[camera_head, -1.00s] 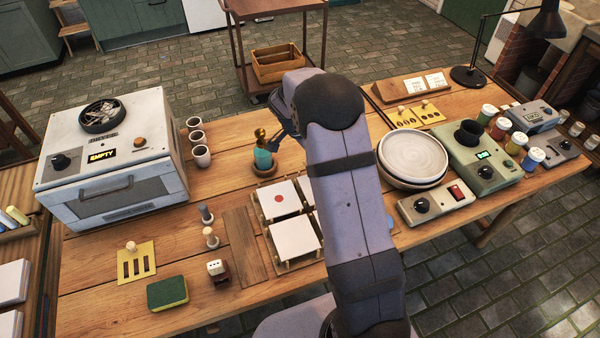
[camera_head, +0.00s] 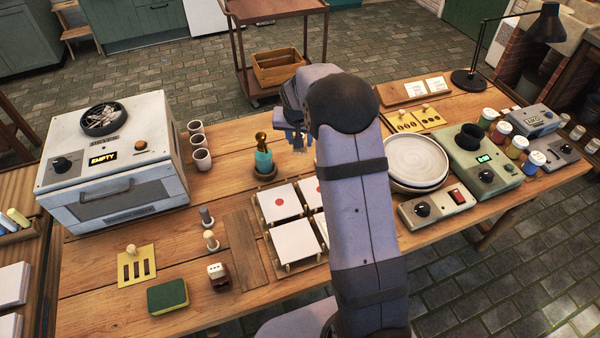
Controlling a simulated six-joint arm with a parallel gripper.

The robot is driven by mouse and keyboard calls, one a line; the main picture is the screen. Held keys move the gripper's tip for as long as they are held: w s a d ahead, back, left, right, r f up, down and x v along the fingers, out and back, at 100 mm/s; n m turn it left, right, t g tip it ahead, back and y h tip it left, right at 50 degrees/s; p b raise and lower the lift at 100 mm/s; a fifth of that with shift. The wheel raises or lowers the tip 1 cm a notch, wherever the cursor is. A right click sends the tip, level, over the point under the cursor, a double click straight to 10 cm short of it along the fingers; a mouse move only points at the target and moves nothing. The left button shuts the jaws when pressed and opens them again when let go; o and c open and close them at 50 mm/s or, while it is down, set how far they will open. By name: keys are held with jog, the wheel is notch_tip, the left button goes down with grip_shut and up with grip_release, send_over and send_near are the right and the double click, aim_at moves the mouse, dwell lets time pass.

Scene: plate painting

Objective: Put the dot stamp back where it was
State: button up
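My gripper (camera_head: 299,148) points down above the table, just right of the teal pot with gold-coloured tops (camera_head: 264,160). It is small and partly behind my own arm, so its fingers' opening is unclear. I make out no stamp in it. Left of the tiles stand two small upright stamp-like pieces: a grey-topped one (camera_head: 206,217) and a pale-topped one (camera_head: 211,241). Which, if either, is the dot stamp I cannot tell. A white block with dark dots (camera_head: 217,272) sits on a red-brown base nearby. A white tile with a red dot (camera_head: 281,205) lies in the tile rack.
A kiln-like box (camera_head: 110,160) marked EMPTY and several cups (camera_head: 200,159) stand at left. A green sponge (camera_head: 167,297) and brass stencil (camera_head: 137,267) lie in front. Stacked plates (camera_head: 415,160) and a grey-green device (camera_head: 480,160) stand right of my arm.

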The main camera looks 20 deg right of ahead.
jog(key=shift+f+p, duration=1.05)
jog(key=shift+f, duration=3.95)
jog(key=shift+f, duration=0.15)
jog(key=o, duration=0.8)
jog(key=shift+o, duration=0.2)
jog(key=shift+r, duration=0.2)
